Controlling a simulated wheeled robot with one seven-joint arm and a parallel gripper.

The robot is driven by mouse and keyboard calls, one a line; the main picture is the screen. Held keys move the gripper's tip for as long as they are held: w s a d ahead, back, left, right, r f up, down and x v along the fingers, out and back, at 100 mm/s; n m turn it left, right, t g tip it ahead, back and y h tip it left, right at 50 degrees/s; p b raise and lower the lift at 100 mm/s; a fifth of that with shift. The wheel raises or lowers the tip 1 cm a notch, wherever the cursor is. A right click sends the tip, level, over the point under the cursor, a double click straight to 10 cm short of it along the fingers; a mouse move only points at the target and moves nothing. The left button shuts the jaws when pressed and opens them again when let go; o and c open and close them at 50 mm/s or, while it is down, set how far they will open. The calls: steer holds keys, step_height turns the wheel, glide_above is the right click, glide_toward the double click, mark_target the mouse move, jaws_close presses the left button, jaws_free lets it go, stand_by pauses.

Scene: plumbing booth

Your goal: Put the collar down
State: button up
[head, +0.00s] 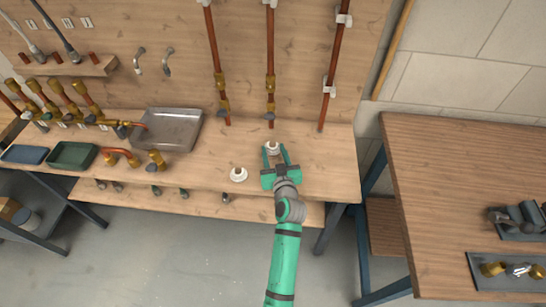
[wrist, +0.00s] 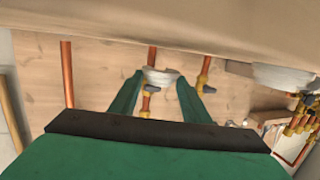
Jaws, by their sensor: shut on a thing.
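My gripper (head: 275,153) is over the right part of the wooden bench (head: 325,160). Its two green fingers are shut on a white collar (head: 272,148). The wrist view also shows this collar (wrist: 161,76) between the fingertips (wrist: 160,80), at or close to the bench surface. I cannot tell whether it touches the bench. A second white collar (head: 239,174) stands on the bench to the left of my gripper, near the front edge.
Copper pipes (head: 271,60) run down the back board behind my gripper. A metal tray (head: 172,128), a green tray (head: 72,155) and brass fittings (head: 156,160) are on the left of the bench. Bare bench lies right of my gripper. Another table (head: 450,180) stands at the right.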

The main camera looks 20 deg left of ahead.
mark_target(274, 161)
steer(key=shift+w+f, duration=0.1)
steer(key=shift+f, duration=1.55)
steer(key=o, duration=1.3)
steer(key=shift+f, duration=0.1)
steer(key=shift+o, duration=0.2)
